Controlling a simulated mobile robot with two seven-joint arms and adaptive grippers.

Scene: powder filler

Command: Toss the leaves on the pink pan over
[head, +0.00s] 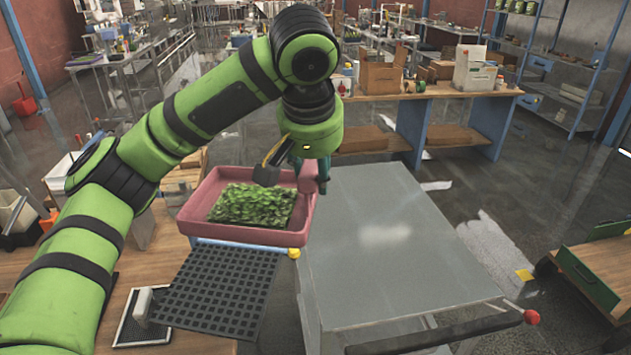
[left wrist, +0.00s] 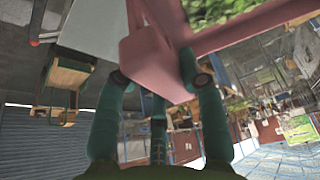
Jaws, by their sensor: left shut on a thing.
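The pink pan (head: 195,208) is a shallow tray with raised walls, left of the grey table in the head view. Green leaves (head: 252,205) lie in it as a flat bed, and some also show in the left wrist view (left wrist: 213,10). My left gripper (head: 309,178) is at the pan's right side. In the left wrist view, the fingers of my left gripper (left wrist: 155,78) are on both sides of a pink block on the pan (left wrist: 152,52), shut on it. The pan looks roughly level in the head view. My right gripper is not in view.
A bare grey table (head: 390,250) stands right of the pan, with a red knob (head: 531,317) at its front corner. A black perforated mat (head: 220,290) lies in front of the pan. A wooden bench with boxes (head: 475,68) stands behind.

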